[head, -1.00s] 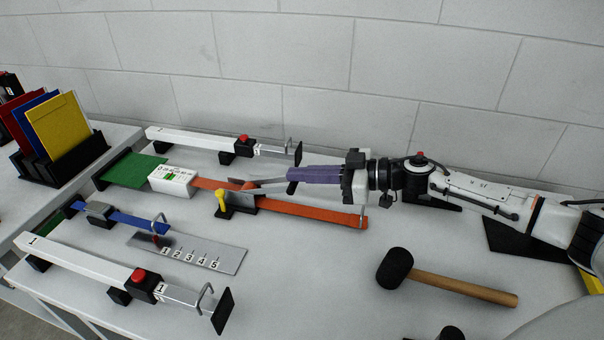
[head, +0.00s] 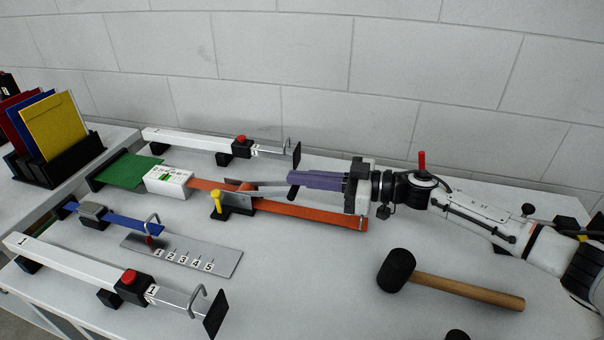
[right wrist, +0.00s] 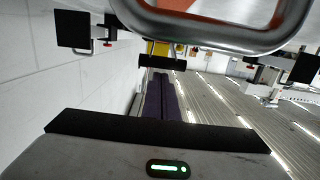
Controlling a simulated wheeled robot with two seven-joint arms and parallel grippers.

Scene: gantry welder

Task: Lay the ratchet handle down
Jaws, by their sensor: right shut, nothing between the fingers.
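My right gripper (head: 292,183) has purple fingers, shut and empty, with tips at the handle's right end. I cannot tell whether they touch it. In the right wrist view the shut fingers (right wrist: 160,95) point away from the camera, and a bent silver bar (right wrist: 215,40) crosses the top. My left gripper is not in view.
A mallet (head: 455,284) lies at the front right. White clamp bars lie at the back (head: 190,137) and front left (head: 75,268). A numbered steel plate (head: 185,255) and a blue strap (head: 135,224) lie between them. The wall (head: 420,80) stands close behind.

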